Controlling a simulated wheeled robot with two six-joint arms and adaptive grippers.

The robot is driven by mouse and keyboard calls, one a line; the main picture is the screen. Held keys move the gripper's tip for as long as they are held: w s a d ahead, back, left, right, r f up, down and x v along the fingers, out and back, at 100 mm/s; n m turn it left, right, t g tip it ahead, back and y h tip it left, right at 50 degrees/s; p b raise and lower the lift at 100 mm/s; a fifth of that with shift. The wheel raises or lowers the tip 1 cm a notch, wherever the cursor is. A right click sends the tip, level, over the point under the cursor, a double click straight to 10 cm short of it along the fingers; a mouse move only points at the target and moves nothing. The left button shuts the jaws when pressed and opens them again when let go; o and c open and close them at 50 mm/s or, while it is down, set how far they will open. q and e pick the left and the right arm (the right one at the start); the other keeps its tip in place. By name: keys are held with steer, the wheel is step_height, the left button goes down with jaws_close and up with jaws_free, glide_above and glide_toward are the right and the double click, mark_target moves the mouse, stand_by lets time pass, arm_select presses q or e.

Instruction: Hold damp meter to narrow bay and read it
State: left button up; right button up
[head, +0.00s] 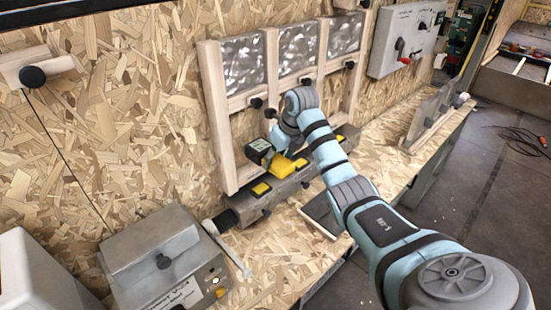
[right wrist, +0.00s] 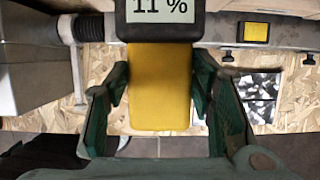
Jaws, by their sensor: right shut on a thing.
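The damp meter (head: 281,164) has a yellow body and a dark head with a pale display. In the right wrist view the meter (right wrist: 160,85) shows "11 %", its top cut by the picture edge. My right gripper (right wrist: 160,92) is shut on its yellow body, a finger on each side. In the head view my right gripper (head: 287,142) is partly hidden behind its own wrist. The wooden frame (head: 212,110) has several posts and foil-filled bays (head: 243,63). The meter is low in front of the frame; whether it touches is unclear. My left gripper is out of view.
A grey rail (head: 245,205) with yellow pads (head: 261,189) runs along the frame's foot. A grey box (head: 160,255) stands front left on the chipboard bench. A grey panel (head: 405,38) with knobs hangs at the back right. Open floor (head: 480,170) lies right.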

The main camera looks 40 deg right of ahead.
steer(key=shift+s+r, duration=0.25)
steer(key=shift+s, duration=0.2)
steer(key=shift+a, duration=0.1)
steer(key=w, duration=0.1)
steer(key=w+f, duration=0.1)
steer(key=w, duration=0.1)
steer(key=shift+f, duration=0.2)
steer(key=shift+s+r, duration=0.2)
steer(key=shift+s, duration=0.05)
steer(key=shift+r, duration=0.15)
steer(key=shift+w+a, duration=0.1)
steer(key=shift+w, duration=0.45)
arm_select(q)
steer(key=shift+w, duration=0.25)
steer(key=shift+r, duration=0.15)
